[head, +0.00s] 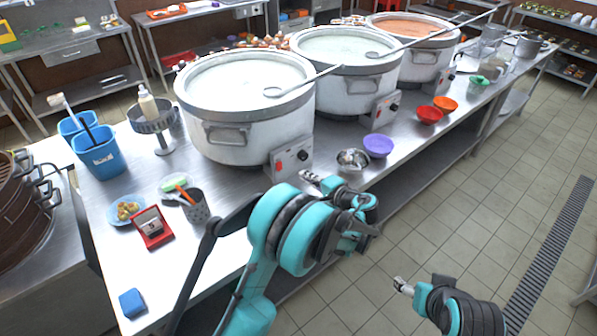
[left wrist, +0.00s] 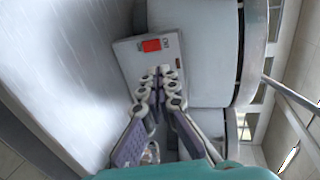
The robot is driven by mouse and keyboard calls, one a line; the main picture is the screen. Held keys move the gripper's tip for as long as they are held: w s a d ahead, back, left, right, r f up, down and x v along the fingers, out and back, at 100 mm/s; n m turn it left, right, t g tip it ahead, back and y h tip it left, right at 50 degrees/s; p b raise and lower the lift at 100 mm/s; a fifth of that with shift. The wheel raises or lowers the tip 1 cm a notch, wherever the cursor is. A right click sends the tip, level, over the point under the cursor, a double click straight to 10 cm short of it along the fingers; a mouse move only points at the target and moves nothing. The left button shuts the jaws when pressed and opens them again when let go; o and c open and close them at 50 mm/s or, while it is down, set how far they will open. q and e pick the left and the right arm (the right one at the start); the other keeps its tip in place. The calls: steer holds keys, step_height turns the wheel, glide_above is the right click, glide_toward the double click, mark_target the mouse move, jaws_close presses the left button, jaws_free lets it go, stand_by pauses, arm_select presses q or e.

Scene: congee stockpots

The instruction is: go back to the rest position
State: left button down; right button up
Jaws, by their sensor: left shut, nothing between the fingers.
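My left gripper (head: 309,177) is at the front edge of the metal counter, in front of the nearest pot's control box (head: 290,158). In the left wrist view its fingers (left wrist: 167,77) meet at the tips with nothing between them. They point at the white control box (left wrist: 135,58) with its red switch. My right gripper (head: 402,286) is low over the tiled floor at the lower right, clear of the counter. It is too small to tell whether it is open.
White stockpots (head: 235,134) line the counter. A steel bowl (head: 352,160) and a purple bowl (head: 378,146) stand close to the left gripper. Blue bins (head: 101,156), a red box (head: 152,230) and a utensil cup (head: 196,208) stand at left. The floor (head: 440,215) at right is clear.

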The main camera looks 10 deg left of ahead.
arm_select(q)
steer(key=shift+v, duration=0.75)
steer(key=shift+a+r, duration=0.1)
steer(key=s+a+r+n+g+h, duration=0.1)
steer(key=s+a+r+n+h, duration=0.2)
steer(key=s, duration=0.4)
steer(key=s+a+r+g+h, duration=0.2)
steer(key=s+a+r+h, duration=0.15)
steer(key=s, duration=0.25)
steer(key=s+d+f+n+t+h, duration=0.1)
steer(key=s+n+h, duration=0.3)
steer(key=s, duration=1.4)
steer(key=shift+s+d+n+h, duration=0.3)
steer(key=shift+d+h, duration=0.25)
steer(key=shift+h, duration=0.1)
steer(key=shift+f, duration=0.15)
